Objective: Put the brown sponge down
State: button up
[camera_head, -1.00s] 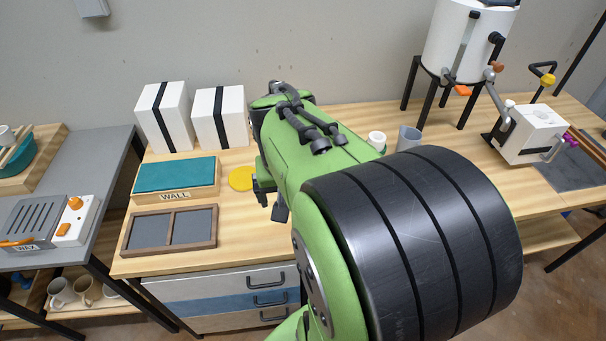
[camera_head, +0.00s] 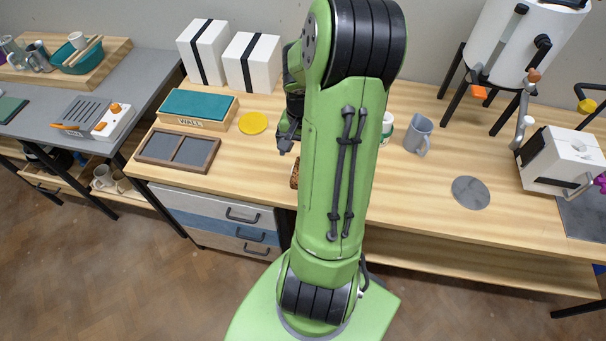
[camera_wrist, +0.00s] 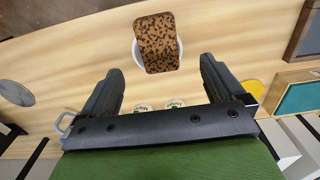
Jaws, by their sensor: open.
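The brown sponge (camera_wrist: 158,42), speckled dark, lies in the wrist view on a white round-edged thing, probably a dish (camera_wrist: 181,47), of which only the edges show at its sides. In the head view a small part of the sponge (camera_head: 294,176) shows on the wooden table, left of my arm; the rest is hidden. My gripper (camera_wrist: 160,70) is open and empty, its two fingers spread apart, with the sponge beyond their tips and not between them. In the head view my gripper (camera_head: 285,148) is partly hidden by my arm, above the table.
A yellow disc (camera_head: 253,123), teal-topped box (camera_head: 198,106) and dark divided tray (camera_head: 178,150) are to the left. A grey mug (camera_head: 418,137), labelled jar (camera_head: 387,127) and grey disc (camera_head: 470,192) are to the right. Bare table lies around the mug and disc.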

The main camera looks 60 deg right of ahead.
jog(key=f+b, duration=0.1)
jog(key=f, duration=0.8)
jog(key=shift+s+d+f+b, duration=0.1)
jog(key=shift+d+f+b, duration=0.1)
jog(key=shift+f+b, duration=0.2)
jog(key=shift+r, duration=0.1)
jog(key=c, duration=1.1)
notch_tip(320, 180, up, 10)
jog(key=shift+p, duration=1.15)
